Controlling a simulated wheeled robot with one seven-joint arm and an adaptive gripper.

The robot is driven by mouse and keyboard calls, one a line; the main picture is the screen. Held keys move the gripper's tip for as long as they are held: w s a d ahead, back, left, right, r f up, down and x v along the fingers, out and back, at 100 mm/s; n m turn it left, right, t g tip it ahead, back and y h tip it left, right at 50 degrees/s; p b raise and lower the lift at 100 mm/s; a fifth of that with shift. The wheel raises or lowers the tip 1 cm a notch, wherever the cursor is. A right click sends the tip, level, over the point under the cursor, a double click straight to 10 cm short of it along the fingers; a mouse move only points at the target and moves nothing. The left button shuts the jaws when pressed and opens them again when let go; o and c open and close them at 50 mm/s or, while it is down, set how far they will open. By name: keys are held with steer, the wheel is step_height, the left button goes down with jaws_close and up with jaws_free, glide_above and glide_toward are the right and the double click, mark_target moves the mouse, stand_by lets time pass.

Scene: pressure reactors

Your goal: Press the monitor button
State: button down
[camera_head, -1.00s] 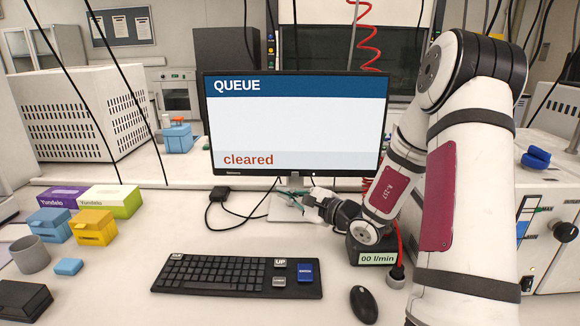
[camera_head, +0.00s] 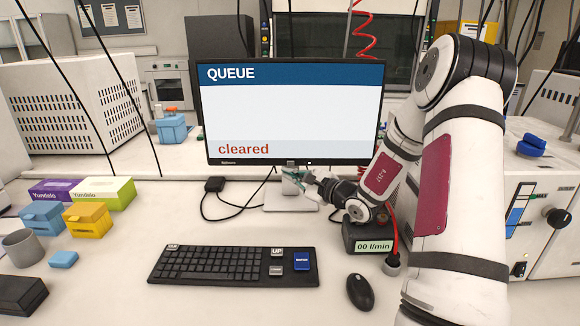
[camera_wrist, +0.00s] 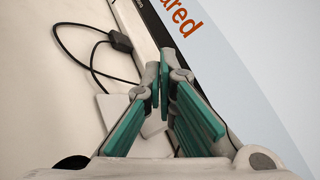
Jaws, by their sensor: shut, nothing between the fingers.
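The monitor (camera_head: 290,112) stands on the bench and reads "QUEUE" and "cleared". A tiny white spot (camera_head: 309,163) shows on its lower bezel; I cannot tell whether it is the button or a light. My gripper (camera_head: 290,168) is shut and empty at the monitor's lower edge, in front of the stand, a little left of the spot. In the wrist view, the teal-padded fingers of my gripper (camera_wrist: 164,65) meet beside the dark bezel (camera_wrist: 158,24), with the screen (camera_wrist: 245,60) to the right. I cannot tell whether the tips touch the monitor. No button is clear there.
The keyboard (camera_head: 225,267) and mouse (camera_head: 360,291) lie in front. A black box reading "00 l/min" (camera_head: 366,230) stands below my forearm. A black cable with an adapter (camera_head: 214,184) lies left of the stand. Small boxes (camera_head: 87,218) sit at the left.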

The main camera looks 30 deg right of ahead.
mark_target(291, 164)
steer(key=shift+w+d+b, duration=0.35)
steer(key=shift+w+d, duration=0.25)
steer(key=shift+w, duration=0.3)
steer(key=shift+w+d+b, duration=0.35)
steer(key=shift+w+d, duration=0.25)
steer(key=shift+w, duration=0.3)
steer(key=shift+w, duration=0.15)
steer(key=shift+w+d+b, duration=0.2)
steer(key=shift+b, duration=0.15)
